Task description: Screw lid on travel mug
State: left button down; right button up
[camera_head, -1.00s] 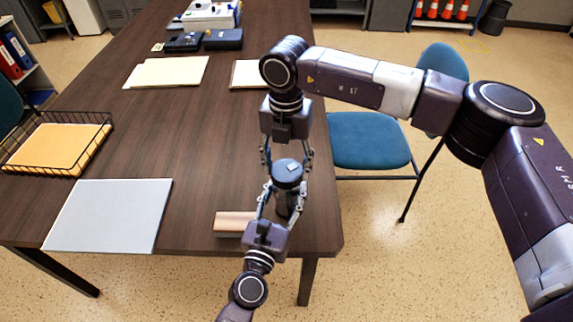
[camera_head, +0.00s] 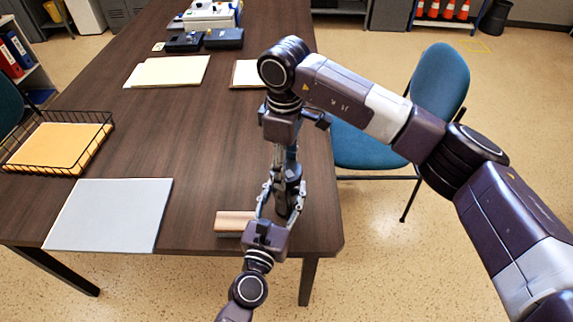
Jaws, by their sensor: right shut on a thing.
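The dark travel mug (camera_head: 288,201) stands near the table's front right corner. My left gripper (camera_head: 284,190) reaches in from below, its fingers shut around the mug's sides. My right gripper (camera_head: 287,170) comes in from above and behind, shut on the dark lid (camera_head: 293,173) at the mug's top. Its fingers now show nearly edge-on and hide much of the lid. The lid is in line with the mug; I cannot tell how tightly the two are joined.
A grey-white folder (camera_head: 108,215), a wire tray (camera_head: 100,127) with orange paper and cream folders (camera_head: 167,71) lie further left and back. A blue chair (camera_head: 440,85) stands right of the table (camera_head: 200,150).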

jog(key=shift+r+m, duration=0.1)
jog(key=shift+m, duration=0.3)
jog(key=o, duration=1)
jog(key=shift+d, duration=0.1)
jog(key=shift+o, duration=0.2)
jog(key=shift+r, duration=2.2)
jog(key=shift+c, duration=0.6)
